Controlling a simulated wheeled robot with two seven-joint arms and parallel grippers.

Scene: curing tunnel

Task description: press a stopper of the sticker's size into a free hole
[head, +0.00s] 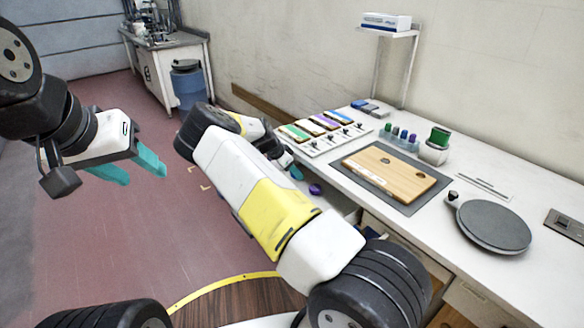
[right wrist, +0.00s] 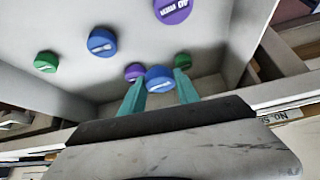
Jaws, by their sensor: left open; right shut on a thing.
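My right gripper (right wrist: 159,79) is shut on a blue stopper (right wrist: 160,76) with a pale mark on its top. It is over a pale drawer or bin (right wrist: 65,75) where other stoppers lie: a large purple one (right wrist: 172,10), a blue one (right wrist: 102,41), a green one (right wrist: 46,62), and small purple and green ones near the fingers. In the head view the right gripper (head: 294,172) is mostly hidden behind my arm, near a purple stopper (head: 316,189). A wooden board (head: 405,179) bears a white sticker (head: 364,173), unreadable here. My left gripper (head: 145,177) is open and empty, over the floor.
The board lies on a dark mat (head: 352,152) on the white bench. Behind it stand several small coloured stoppers (head: 403,134) and a green-topped container (head: 438,140). A round grey plate (head: 493,225) is at right. Coloured strips (head: 310,127) lie at the far left of the bench.

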